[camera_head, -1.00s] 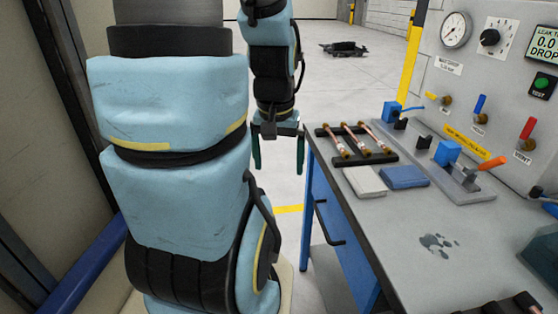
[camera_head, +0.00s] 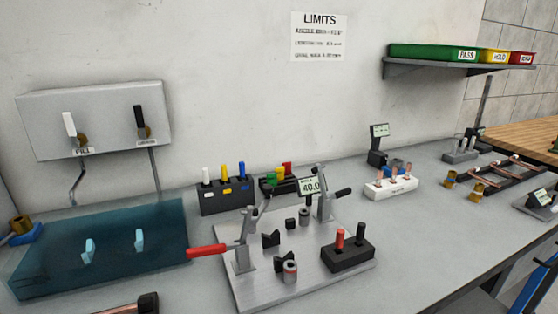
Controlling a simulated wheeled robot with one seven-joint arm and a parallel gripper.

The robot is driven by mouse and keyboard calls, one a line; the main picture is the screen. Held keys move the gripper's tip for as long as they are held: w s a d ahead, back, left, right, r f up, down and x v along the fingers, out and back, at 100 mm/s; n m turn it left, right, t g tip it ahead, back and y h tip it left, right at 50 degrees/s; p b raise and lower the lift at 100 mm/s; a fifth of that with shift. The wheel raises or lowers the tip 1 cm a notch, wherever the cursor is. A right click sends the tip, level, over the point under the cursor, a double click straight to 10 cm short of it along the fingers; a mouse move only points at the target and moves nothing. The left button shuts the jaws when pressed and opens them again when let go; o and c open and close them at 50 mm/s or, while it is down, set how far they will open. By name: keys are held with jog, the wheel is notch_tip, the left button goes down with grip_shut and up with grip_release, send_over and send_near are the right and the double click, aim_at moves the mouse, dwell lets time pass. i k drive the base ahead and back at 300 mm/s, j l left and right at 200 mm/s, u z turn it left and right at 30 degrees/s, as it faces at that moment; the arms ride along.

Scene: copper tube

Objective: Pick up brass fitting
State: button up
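I cannot tell which piece is meant. My gripper is out of view.
A steel fixture plate (camera_head: 330,268) with a red-handled clamp stands in the middle. A teal translucent tank (camera_head: 100,250) is at left. A white block with copper-tipped pieces (camera_head: 391,187) stands near the fittings. Bare bench (camera_head: 430,218) lies in front of them.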

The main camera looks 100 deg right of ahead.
aim_at(476, 196)
jog(key=k+l+z, duration=0.25)
jog(key=k+l, duration=0.25)
jog(key=k, duration=0.25)
jog(key=k+l+z, duration=0.25)
jog(key=k+l, duration=0.35)
jog(key=k, duration=0.15)
